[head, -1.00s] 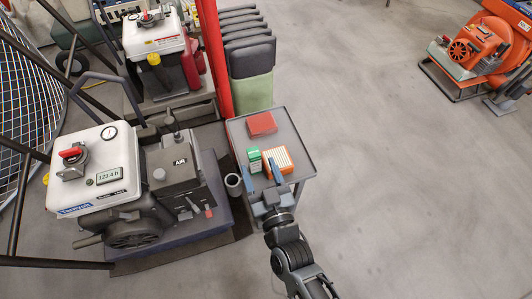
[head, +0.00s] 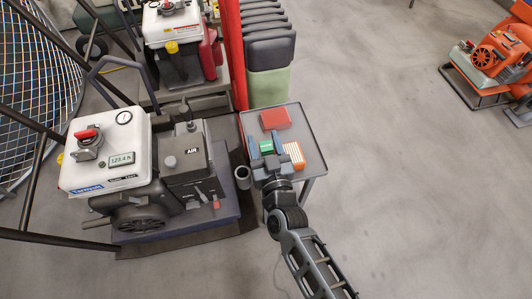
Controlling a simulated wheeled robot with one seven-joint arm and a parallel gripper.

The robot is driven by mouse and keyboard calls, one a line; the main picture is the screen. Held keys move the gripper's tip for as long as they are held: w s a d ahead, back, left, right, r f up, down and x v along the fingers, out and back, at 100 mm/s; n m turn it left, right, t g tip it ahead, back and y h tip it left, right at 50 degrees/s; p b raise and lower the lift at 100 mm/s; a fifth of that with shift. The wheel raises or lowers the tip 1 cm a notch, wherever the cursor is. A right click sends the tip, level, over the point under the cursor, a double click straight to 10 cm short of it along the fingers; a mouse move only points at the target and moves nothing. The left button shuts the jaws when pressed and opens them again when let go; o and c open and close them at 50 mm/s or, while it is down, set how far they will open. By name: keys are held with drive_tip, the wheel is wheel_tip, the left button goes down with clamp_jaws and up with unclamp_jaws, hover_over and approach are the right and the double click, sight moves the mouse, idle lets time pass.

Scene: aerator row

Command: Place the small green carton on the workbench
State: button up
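The small green carton (head: 266,147) stands on a small grey-topped table (head: 312,150), left of an orange-and-white striped box (head: 295,155). My gripper (head: 265,146) is over the table with its blue fingers apart, one on each side of the green carton. I cannot tell whether the fingers touch it. The gripper body hides the carton's near side and part of the striped box. No other surface clearly recognisable as a workbench is in view.
A red box (head: 275,118) lies behind the carton on the same table. A grey cup-like cylinder (head: 242,177) stands left of the table. Machines with white tanks (head: 105,150) crowd the left. The floor to the right (head: 420,190) is open up to an orange machine (head: 495,60).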

clamp_jaws()
idle(0.3)
drive_tip(key=shift+r+p, duration=0.35)
drive_tip(key=shift+r, duration=0.25)
drive_tip(key=s+d+r+b, duration=0.2)
drive_tip(key=d+r, duration=0.8)
drive_tip(key=d, duration=0.1)
drive_tip(key=s+d+f+m+h, duration=0.1)
drive_tip(key=d+f+m+h, duration=0.3)
drive_tip(key=d, duration=0.9)
wheel_tip(320, 180, up, 6)
drive_tip(key=s+h+p, duration=0.1)
drive_tip(key=s+p, duration=0.1)
drive_tip(key=p, duration=1.4)
drive_tip(key=shift+s+a+f+n+t, duration=0.2)
drive_tip(key=shift+a+f+n+t, duration=0.1)
drive_tip(key=shift+a+n, duration=0.1)
